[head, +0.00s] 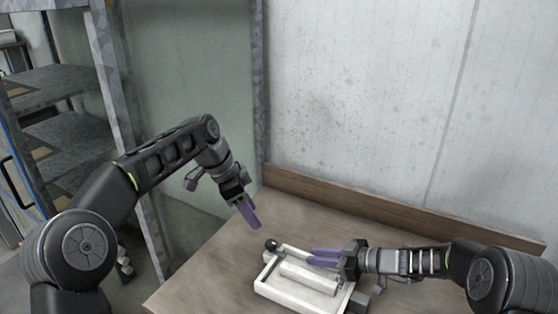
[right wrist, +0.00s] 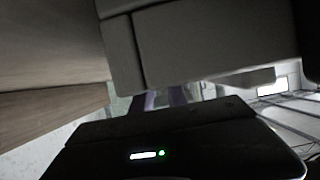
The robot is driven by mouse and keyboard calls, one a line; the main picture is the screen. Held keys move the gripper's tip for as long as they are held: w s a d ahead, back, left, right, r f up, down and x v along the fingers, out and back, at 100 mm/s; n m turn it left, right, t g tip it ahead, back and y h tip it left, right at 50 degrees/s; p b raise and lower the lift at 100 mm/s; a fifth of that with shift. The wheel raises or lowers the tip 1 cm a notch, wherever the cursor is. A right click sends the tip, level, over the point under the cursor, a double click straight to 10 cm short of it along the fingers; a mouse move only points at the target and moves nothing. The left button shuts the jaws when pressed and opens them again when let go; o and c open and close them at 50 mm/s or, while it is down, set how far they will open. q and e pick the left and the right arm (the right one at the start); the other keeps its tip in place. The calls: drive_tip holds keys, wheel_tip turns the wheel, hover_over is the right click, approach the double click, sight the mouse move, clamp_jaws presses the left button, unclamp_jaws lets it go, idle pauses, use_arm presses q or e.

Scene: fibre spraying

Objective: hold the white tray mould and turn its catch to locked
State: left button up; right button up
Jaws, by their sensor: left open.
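The white tray mould (head: 262,285) lies on the wooden table, with a raised white bar (head: 308,278) inside it. A dark round knob (head: 271,244) stands at its back left corner and looks like part of the catch; which way the catch is turned cannot be told. My left gripper (head: 252,218) is open and empty above the table, pointing down, apart from and above the knob. My right gripper (head: 312,256) reaches in from the right, its purple fingers at the mould's back rim. In the right wrist view its fingers (right wrist: 162,99) show a gap, but any contact is hidden.
The wooden table (head: 215,262) is clear left of the mould. A wooden strip (head: 375,217) runs along its back edge before a concrete wall (head: 370,100). Metal shelves (head: 65,130) stand at the far left. Small dark parts show right of the mould by my right wrist.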

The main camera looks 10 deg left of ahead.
drive_tip(key=o, duration=0.3)
drive_tip(key=shift+o, duration=0.2)
drive_tip(key=v, duration=1.2)
